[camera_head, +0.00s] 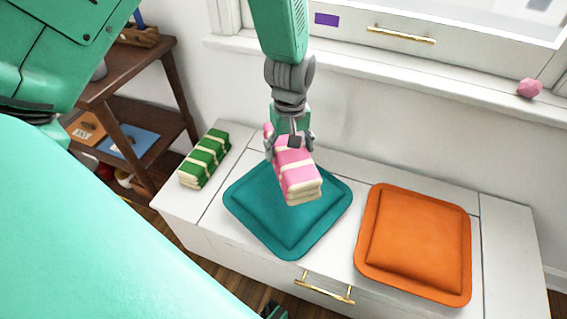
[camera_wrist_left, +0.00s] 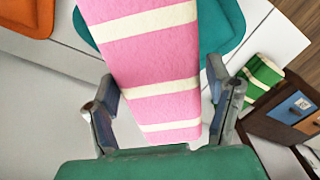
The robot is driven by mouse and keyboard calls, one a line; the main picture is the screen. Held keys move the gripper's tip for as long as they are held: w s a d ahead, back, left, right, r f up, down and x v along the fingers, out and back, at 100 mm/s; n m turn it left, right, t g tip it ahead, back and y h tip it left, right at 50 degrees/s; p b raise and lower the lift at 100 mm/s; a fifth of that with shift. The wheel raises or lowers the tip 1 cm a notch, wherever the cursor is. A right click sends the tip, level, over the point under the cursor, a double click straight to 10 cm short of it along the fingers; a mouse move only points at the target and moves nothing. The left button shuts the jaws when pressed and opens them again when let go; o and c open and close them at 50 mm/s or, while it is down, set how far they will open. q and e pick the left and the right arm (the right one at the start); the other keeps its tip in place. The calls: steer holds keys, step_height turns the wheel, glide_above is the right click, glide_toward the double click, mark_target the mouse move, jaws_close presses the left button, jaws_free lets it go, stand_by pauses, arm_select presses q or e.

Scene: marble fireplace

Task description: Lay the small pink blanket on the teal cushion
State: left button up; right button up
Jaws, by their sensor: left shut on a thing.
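The small pink blanket (camera_head: 294,166) is a folded bundle with cream stripes. My left gripper (camera_head: 290,146) is shut on its far end and holds it over the teal cushion (camera_head: 278,235). I cannot tell whether the blanket's near end touches the cushion. In the left wrist view the pink blanket (camera_wrist_left: 155,70) runs between the two fingers (camera_wrist_left: 165,98), with the teal cushion (camera_wrist_left: 222,25) behind it. The teal cushion lies flat on the white bench. My right gripper cannot be made out in these views.
A green striped folded blanket (camera_head: 204,158) lies left of the teal cushion on the white bench (camera_head: 185,198). An orange cushion (camera_head: 415,243) lies to the right. A brown shelf (camera_head: 150,100) stands at the left. A pink faceted object (camera_head: 530,88) sits on the window sill.

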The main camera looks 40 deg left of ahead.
arm_select(q)
steer(key=shift+w+a+f+n, duration=0.2)
steer(key=shift+a+f+n, duration=0.5)
steer(key=shift+f, duration=0.1)
steer(key=f, duration=0.1)
steer(key=f+b, duration=0.1)
steer(key=f, duration=0.2)
steer(key=shift+w+d+f+b, duration=0.1)
steer(key=shift+d+b, duration=0.25)
steer(key=shift+d+f, duration=0.1)
steer(key=shift+f, duration=0.4)
step_height(320, 180, down, 3)
steer(key=shift+f+b, duration=0.1)
steer(key=shift+b, duration=0.5)
steer(key=shift+a, duration=0.2)
arm_select(e)
step_height(320, 180, down, 2)
steer(key=shift+a, duration=0.15)
arm_select(q)
steer(key=o, duration=1.3)
steer(key=shift+d, duration=0.1)
